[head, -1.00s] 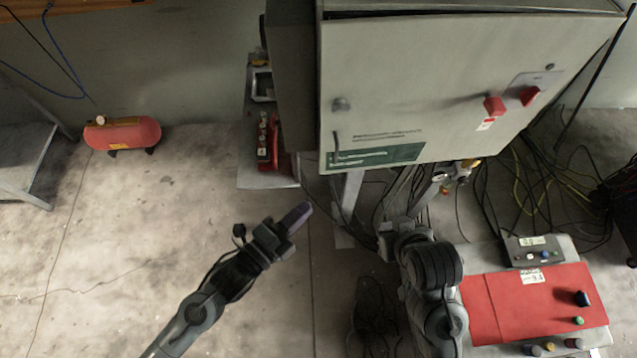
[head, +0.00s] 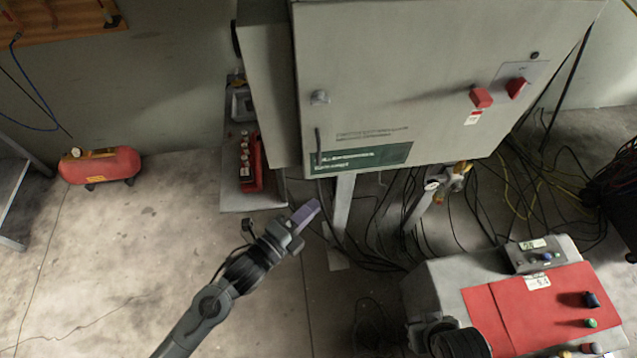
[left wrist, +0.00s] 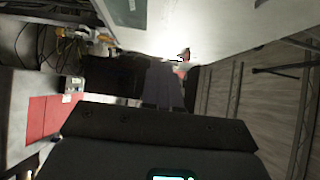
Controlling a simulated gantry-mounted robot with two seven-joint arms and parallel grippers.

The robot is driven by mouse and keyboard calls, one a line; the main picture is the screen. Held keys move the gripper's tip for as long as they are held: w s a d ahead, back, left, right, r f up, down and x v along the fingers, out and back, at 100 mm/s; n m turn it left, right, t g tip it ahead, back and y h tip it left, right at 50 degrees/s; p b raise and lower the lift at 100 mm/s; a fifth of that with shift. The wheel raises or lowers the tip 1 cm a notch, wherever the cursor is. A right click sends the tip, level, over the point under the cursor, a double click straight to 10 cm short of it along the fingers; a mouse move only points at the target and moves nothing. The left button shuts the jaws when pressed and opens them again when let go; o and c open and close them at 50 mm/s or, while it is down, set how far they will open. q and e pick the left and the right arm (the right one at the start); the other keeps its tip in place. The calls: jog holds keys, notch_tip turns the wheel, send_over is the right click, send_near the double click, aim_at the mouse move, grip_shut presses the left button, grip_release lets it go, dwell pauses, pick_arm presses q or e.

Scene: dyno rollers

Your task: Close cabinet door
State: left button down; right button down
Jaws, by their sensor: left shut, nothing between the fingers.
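The grey cabinet door (head: 400,70) fills the upper middle of the head view, in front of the cabinet body (head: 262,90). It carries a small knob, a dark handle, a green label and red switches.
A red-topped control desk (head: 535,305) stands at lower right. Cables lie around the cabinet legs. A side shelf (head: 240,200) with a red device (head: 250,165) is left of the cabinet. A red tank (head: 100,165) sits far left. Floor at lower left is clear.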

pick_arm(q)
jog(key=w+d, duration=0.2)
jog(key=w, duration=0.4)
jog(key=shift+w+p, duration=0.35)
jog(key=shift+p, duration=0.1)
pick_arm(e)
jog(key=shift+r, duration=0.55)
